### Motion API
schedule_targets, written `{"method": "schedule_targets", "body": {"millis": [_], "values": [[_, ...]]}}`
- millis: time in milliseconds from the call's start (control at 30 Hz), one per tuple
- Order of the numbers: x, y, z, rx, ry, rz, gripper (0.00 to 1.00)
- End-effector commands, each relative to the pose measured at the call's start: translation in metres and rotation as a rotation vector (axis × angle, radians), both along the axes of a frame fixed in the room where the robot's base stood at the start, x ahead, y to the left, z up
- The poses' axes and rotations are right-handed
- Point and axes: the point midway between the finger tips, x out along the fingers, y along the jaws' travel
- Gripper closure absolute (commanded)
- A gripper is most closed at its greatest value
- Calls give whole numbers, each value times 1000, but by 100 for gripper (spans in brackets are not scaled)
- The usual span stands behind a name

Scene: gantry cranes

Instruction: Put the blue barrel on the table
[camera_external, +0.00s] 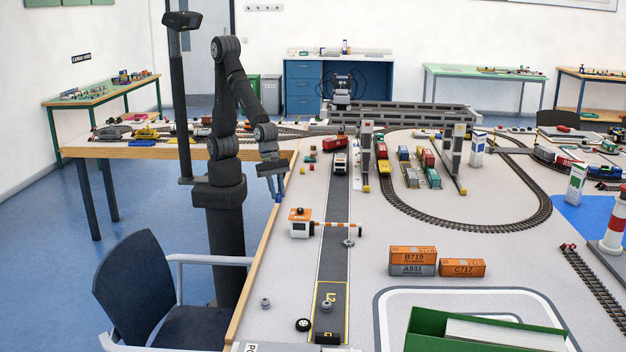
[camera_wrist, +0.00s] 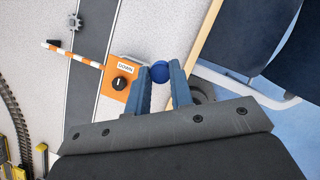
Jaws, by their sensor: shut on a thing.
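The blue barrel (camera_wrist: 160,72) is between the two fingertips of my gripper (camera_wrist: 162,80) in the wrist view. Only its rounded end shows there; the fingers hide the rest. In the external view my gripper (camera_external: 274,188) points down near the left wooden edge of the table, and a small blue bit of the barrel (camera_external: 279,198) shows at its tips. The barrel is held above the level of the table (camera_external: 370,240), close to its edge. The table has a light grey top.
A white and orange gate booth (camera_external: 299,224) with a striped barrier stands close to my gripper; it also shows in the wrist view (camera_wrist: 122,84). A dark road (camera_external: 335,220) runs beside it. A chair (camera_external: 160,290) stands left of the table. Orange and grey containers (camera_external: 412,260) stand further right.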

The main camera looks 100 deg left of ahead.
Motion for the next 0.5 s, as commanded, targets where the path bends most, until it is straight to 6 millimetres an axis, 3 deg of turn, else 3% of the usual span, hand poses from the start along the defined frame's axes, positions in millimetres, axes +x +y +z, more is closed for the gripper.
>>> {"method": "schedule_targets", "body": {"millis": [200, 500], "values": [[51, 61, 0, 1, 1, 173, 100], [98, 152, 0, 1, 0, 398, 100]]}}
